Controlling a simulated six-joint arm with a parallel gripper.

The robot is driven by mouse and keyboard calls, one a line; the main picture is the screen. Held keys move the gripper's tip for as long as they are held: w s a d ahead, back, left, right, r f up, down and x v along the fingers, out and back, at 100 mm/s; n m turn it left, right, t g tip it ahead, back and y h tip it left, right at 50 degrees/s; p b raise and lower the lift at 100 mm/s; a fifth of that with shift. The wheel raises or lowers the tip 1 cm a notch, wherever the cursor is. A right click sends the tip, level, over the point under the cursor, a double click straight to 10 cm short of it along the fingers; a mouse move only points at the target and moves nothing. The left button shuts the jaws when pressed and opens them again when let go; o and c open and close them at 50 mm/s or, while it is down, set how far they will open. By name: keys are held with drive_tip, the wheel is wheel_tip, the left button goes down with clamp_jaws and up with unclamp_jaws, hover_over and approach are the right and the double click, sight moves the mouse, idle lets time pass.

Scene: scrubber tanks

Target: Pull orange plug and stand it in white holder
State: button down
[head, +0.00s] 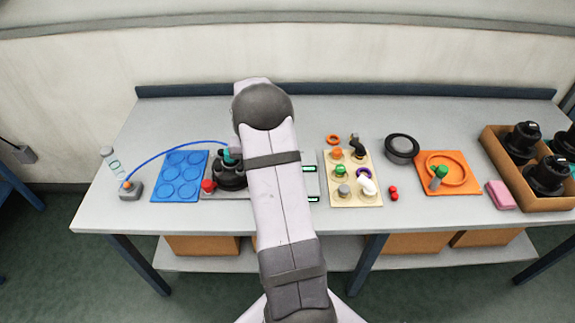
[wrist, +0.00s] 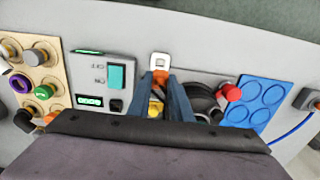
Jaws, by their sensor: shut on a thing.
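In the wrist view my gripper (wrist: 160,84) points down at the bench, with its two blue-grey fingers close together. They are shut on a small orange piece, which I take to be the orange plug (wrist: 159,77). A white piece with a dark slot (wrist: 159,60) shows just beyond the fingertips; it may be the white holder, but I cannot tell. Whether the plug touches it is unclear. A yellow part (wrist: 155,108) shows between the fingers, partly hidden. In the head view my arm hides the gripper and the plug.
A grey switch panel (wrist: 103,82) with a teal rocker is left of the fingers in the wrist view. A black round part and red knob (wrist: 231,92) are to the right. The beige fittings board (head: 352,197) and blue mat (head: 165,188) flank my arm.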

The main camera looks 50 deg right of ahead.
drive_tip(key=shift+f+b, duration=2)
drive_tip(key=shift+f, duration=1.3)
drive_tip(key=shift+f, duration=0.15)
drive_tip(key=shift+f+b, duration=0.55)
drive_tip(key=shift+f, duration=0.3)
drive_tip(key=c, duration=1)
unclamp_jaws()
drive_tip(key=shift+c, duration=0.2)
wheel_tip(320, 180, up, 8)
drive_tip(key=p, duration=0.6)
drive_tip(key=shift+r, duration=0.25)
